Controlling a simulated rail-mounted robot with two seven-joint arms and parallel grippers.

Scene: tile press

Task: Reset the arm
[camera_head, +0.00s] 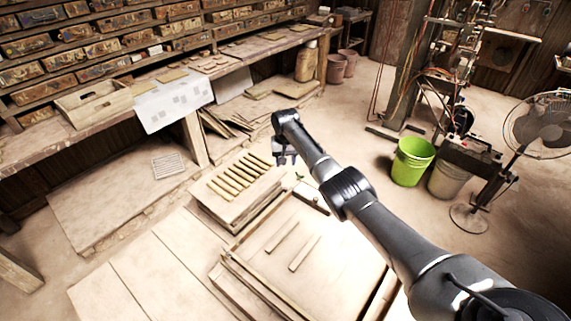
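My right arm comes in from the lower right and reaches up toward the middle of the view. Its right gripper (286,158) points down at the far end of the arm. It appears beside the right edge of a board (233,206) that bears a row of several wooden strips (240,175). The gripper's fingers are small and dark, and I cannot tell whether they are open or shut. I see nothing held below them. My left arm and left gripper are not in view.
Two loose strips lie on a light tabletop (325,265) under my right arm. A long bench (110,105) with a wooden tray (95,103) and a patterned sheet (174,104) runs along the back left. A green bucket (412,162) and a fan (541,125) stand at right. Floor between is open.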

